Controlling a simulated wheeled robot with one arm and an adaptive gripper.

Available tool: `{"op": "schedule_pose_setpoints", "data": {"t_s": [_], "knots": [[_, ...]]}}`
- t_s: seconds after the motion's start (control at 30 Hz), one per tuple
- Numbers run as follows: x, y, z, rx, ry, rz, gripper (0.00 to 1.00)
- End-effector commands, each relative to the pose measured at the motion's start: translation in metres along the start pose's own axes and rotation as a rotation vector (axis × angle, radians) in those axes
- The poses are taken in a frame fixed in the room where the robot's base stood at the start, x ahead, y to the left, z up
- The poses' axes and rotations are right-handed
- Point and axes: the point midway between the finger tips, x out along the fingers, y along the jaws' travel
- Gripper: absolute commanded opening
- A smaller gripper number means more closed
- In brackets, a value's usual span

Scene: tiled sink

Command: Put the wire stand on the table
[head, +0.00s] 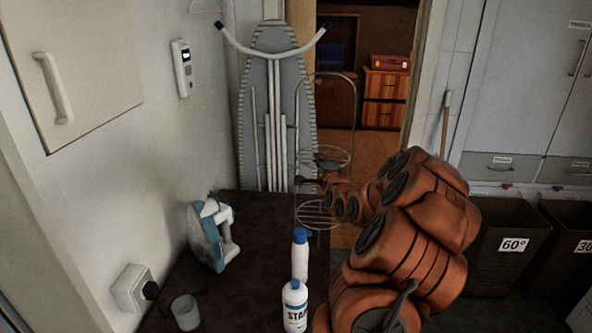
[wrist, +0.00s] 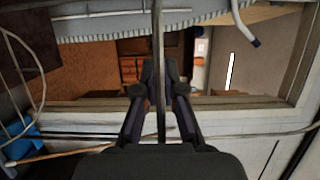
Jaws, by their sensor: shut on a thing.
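The wire stand (head: 317,207) is a thin, tall metal frame with round wire shelves, upright in the middle of the head view. My gripper (head: 313,172) is at its middle height, shut on one of its rods. In the wrist view the rod (wrist: 158,35) runs between the fingers of my gripper (wrist: 160,88), and more curved wires show at the left. The dark table (head: 215,290) is at the lower left of the head view. The stand's lower end overlaps the table's far right corner in the picture; I cannot tell whether they touch.
A blue and white iron (head: 210,236), two white bottles (head: 295,305) and a cup (head: 185,312) stand on the table. An ironing board (head: 270,60) leans behind it. Dark laundry bins (head: 505,245) are at the right. The table's far middle part is clear.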

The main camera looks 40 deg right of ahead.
Motion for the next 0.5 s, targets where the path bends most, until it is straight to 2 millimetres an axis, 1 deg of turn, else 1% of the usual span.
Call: {"op": "schedule_pose_setpoints", "data": {"t_s": [0.03, 0.1, 0.5], "knots": [[0.009, -0.003, 0.006, -0.003, -0.005, -0.002, 0.00], [0.019, -0.003, 0.012, -0.003, -0.006, -0.004, 0.00], [0.076, 0.003, 0.033, -0.003, 0.000, -0.005, 0.00]]}}
